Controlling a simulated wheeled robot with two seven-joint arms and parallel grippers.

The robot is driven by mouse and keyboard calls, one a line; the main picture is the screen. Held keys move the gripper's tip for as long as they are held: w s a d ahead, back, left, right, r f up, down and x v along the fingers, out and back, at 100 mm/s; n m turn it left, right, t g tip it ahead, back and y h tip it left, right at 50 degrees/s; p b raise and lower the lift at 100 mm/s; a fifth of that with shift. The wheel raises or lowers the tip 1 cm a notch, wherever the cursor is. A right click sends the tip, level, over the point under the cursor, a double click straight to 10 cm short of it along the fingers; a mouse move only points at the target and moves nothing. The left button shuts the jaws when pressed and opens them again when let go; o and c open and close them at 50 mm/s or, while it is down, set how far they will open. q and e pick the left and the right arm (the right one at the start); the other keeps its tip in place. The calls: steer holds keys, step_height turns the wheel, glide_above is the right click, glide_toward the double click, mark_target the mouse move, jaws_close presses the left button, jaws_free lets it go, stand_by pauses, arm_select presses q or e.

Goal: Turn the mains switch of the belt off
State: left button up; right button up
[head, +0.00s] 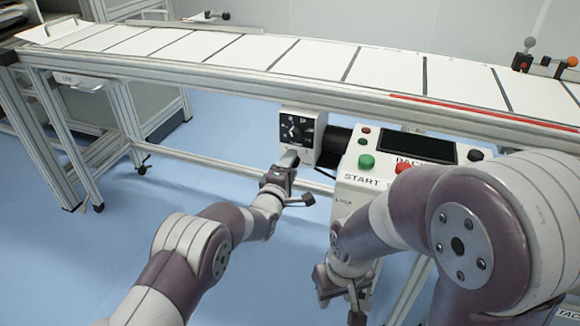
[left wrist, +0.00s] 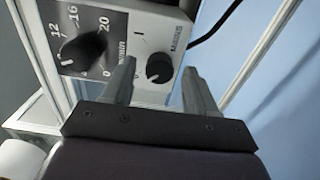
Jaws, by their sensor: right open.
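The mains switch is a small round black knob (left wrist: 159,68) on a white control box (head: 302,122) under the belt (head: 300,58). The word "MAINS" and an "I" mark show beside it in the left wrist view. I cannot tell surely which mark the knob points to. My left gripper (left wrist: 160,82) is open, with one finger on each side of the knob; contact is not clear. In the head view, my left gripper (head: 289,160) is at the box's lower edge and hides the knob. My right gripper (head: 340,298) is open and empty, low in front of the start panel.
A larger numbered dial (left wrist: 82,52) sits beside the mains knob. To the right stands a panel (head: 365,180) with a green button (head: 366,161), a red button (head: 403,168) and a dark screen (head: 415,147). Belt frame legs stand at left; blue floor between is clear.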

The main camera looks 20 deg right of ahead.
arm_select(q)
steer(key=p+v, duration=0.3)
steer(key=v, duration=0.9)
steer(key=shift+s+a+p, duration=0.2)
steer(key=shift+s+p, duration=0.1)
steer(key=shift+p, duration=0.1)
